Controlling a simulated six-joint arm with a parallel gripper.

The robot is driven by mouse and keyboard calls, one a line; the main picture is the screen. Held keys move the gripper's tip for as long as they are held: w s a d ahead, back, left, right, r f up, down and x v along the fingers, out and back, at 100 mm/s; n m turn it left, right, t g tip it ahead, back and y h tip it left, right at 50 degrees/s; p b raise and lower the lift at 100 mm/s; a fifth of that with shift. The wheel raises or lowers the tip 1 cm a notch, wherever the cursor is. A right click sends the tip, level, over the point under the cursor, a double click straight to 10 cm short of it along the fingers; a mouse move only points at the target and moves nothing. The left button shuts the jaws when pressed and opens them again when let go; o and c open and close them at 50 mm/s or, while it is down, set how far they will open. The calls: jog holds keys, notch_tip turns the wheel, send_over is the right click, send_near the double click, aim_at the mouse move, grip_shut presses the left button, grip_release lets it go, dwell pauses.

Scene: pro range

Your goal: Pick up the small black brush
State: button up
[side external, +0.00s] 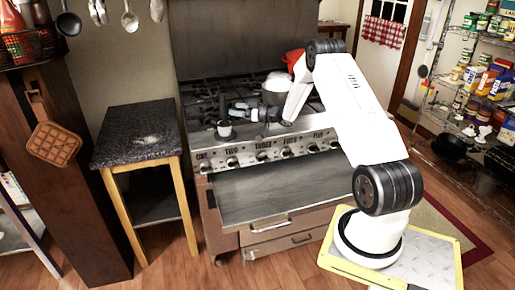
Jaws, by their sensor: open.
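My gripper (236,108) is at the front left of the stove top, reaching in from the right. It is open, with its fingers pointing left. A small dark upright object (222,104), which may be the black brush, stands just left of the fingertips. A small grey round piece (224,129) is below it near the stove's front edge. At this size I cannot tell whether the fingers are around the dark object or only beside it.
A grey pot (275,90) stands on the stove (262,185) behind my wrist, with a red item (292,58) farther back. A dark-topped side table (138,134) is left of the stove. Utensils (130,18) hang on the wall. A stocked shelf rack (480,90) is at right.

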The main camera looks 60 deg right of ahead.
aim_at(224, 114)
jog(key=shift+w+a, duration=0.25)
jog(key=shift+w, duration=1)
jog(key=shift+w, duration=0.1)
jog(key=w, duration=0.2)
jog(key=w+a, duration=0.1)
jog(key=w, duration=0.2)
jog(key=shift+f, duration=0.15)
jog(key=shift+s, duration=0.1)
grip_shut()
